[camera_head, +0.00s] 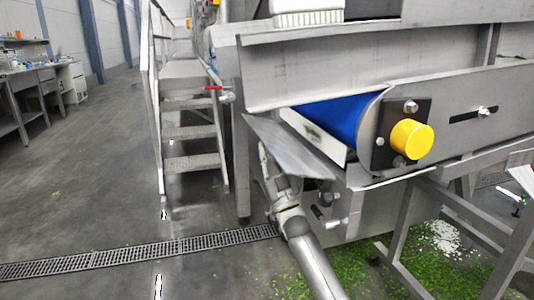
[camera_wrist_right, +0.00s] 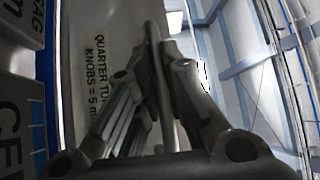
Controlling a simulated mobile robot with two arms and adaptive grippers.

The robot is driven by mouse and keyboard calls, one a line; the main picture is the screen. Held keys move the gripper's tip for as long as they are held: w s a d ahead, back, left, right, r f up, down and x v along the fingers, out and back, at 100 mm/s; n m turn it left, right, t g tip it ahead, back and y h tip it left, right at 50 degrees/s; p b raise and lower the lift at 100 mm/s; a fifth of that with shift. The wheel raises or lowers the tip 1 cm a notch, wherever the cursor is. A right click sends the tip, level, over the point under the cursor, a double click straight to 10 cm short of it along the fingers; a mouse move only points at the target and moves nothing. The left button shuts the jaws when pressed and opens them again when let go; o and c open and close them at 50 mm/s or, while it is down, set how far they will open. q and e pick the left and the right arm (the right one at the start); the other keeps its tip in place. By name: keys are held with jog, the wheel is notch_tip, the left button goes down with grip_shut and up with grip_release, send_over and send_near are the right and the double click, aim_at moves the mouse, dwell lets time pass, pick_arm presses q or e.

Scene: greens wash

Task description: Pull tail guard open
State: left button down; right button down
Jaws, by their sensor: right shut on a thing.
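The tail guard (camera_head: 290,148) is a grey metal sheet at the end of the blue belt (camera_head: 335,115) in the head view. It stands tilted out from the conveyor frame, with a gap between it and the belt end. My right gripper (camera_head: 264,152) is at the guard's left, lower side. In the right wrist view the fingers (camera_wrist_right: 160,45) are closed on a thin metal edge (camera_wrist_right: 163,85). A label (camera_wrist_right: 97,65) about quarter-turn knobs shows on a pale panel beside them. The exact contact is small in the head view. My left gripper is not in view.
A yellow round cover (camera_head: 411,139) sits on the conveyor's side plate. Metal steps (camera_head: 190,130) with railings stand to the left. A floor drain (camera_head: 140,255) crosses the open floor. Green scraps (camera_head: 350,268) lie under the conveyor beside its frame legs.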

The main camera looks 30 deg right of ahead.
jog(key=c, duration=1.5)
grip_release()
jog(key=v, duration=1.2)
jog(key=shift+a, duration=0.15)
jog(key=shift+f, duration=0.1)
